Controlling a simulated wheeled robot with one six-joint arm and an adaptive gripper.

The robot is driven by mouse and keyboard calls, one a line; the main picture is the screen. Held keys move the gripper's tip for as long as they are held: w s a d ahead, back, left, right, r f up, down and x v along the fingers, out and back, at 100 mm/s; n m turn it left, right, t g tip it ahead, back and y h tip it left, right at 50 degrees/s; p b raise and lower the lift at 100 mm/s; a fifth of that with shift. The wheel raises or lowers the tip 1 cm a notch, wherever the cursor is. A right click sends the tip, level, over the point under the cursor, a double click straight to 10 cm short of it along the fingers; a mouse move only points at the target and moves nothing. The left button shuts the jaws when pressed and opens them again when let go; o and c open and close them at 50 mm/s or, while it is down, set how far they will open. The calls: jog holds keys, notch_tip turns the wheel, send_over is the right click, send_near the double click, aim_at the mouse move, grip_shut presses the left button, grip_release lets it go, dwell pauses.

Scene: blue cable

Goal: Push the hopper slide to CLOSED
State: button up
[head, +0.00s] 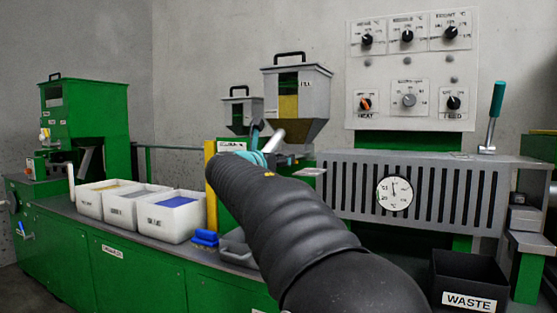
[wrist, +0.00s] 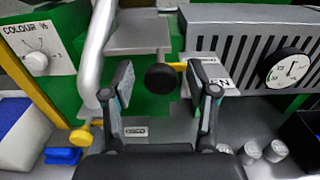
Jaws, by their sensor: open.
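My gripper (wrist: 159,72) is open, with one finger to each side of the knob in the picture. I cannot tell whether either finger touches it. A white label ending in "EN" (wrist: 219,79) is partly hidden behind the right finger. In the head view the grey hopper (head: 315,97) with a yellow level window stands behind my arm. My arm hides the slide and most of my gripper there.
In the head view, white bins (head: 173,230) stand left of my arm, and a black WASTE bin (head: 468,278) is at lower right. A slotted grey housing (head: 340,190) lies to the right. Wrist view: a grey pipe (wrist: 97,45) runs close left; several metal cylinders (wrist: 276,150) stand lower right.

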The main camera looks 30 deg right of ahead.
jog(key=shift+w+d, duration=0.2)
jog(key=shift+d, duration=0.1)
jog(key=shift+c, duration=0.2)
